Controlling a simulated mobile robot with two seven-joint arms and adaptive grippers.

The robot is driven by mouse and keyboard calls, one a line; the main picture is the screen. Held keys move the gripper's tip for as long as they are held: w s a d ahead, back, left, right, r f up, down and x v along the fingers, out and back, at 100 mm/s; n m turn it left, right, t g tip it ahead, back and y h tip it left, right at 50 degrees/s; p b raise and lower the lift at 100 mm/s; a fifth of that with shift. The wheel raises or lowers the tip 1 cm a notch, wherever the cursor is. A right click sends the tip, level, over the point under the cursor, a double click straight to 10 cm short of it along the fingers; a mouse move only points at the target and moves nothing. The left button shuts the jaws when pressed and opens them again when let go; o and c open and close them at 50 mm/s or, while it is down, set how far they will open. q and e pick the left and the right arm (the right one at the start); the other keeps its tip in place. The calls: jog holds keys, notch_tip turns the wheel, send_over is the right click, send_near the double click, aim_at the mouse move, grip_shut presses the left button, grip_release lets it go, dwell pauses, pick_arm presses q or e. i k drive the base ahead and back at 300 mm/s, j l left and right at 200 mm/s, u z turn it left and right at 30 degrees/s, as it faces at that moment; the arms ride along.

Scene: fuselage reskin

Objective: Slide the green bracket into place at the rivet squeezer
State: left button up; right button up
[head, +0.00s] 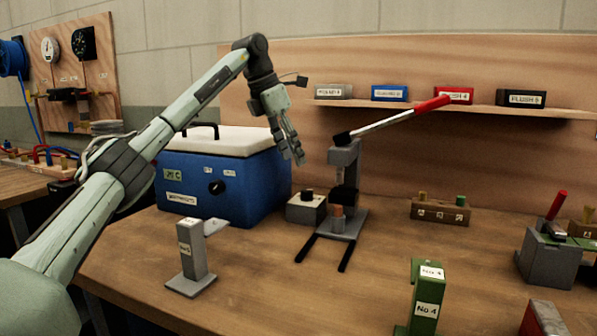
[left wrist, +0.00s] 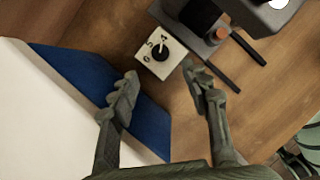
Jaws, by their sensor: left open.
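The green bracket (head: 428,298), labelled No 4, stands upright on the bench at the front right. Its foot is cut by the lower picture edge. The grey rivet squeezer (head: 345,160) stands mid-bench, with a long red-handled lever raised to the right and two dark rails (head: 325,252) pointing forward. Part of it also shows in the left wrist view (left wrist: 205,18). My left gripper (head: 297,162) is open and empty, in the air left of the squeezer, well away from the green bracket. In the left wrist view its fingers (left wrist: 161,72) are spread.
A blue box (head: 232,185) with white lid stands at left, below my left arm. A small dial box (head: 307,207) is beside the squeezer. A grey bracket (head: 190,262) stands front left. A shelf (head: 450,108) holds labelled blocks. The bench between the rails and green bracket is clear.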

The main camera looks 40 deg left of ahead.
aim_at(428, 277)
jog(key=k+l, duration=0.15)
jog(key=k, duration=0.35)
jog(key=k+l, duration=0.2)
jog(key=k, duration=0.25)
jog(key=k+l, duration=0.15)
jog(key=k, duration=0.35)
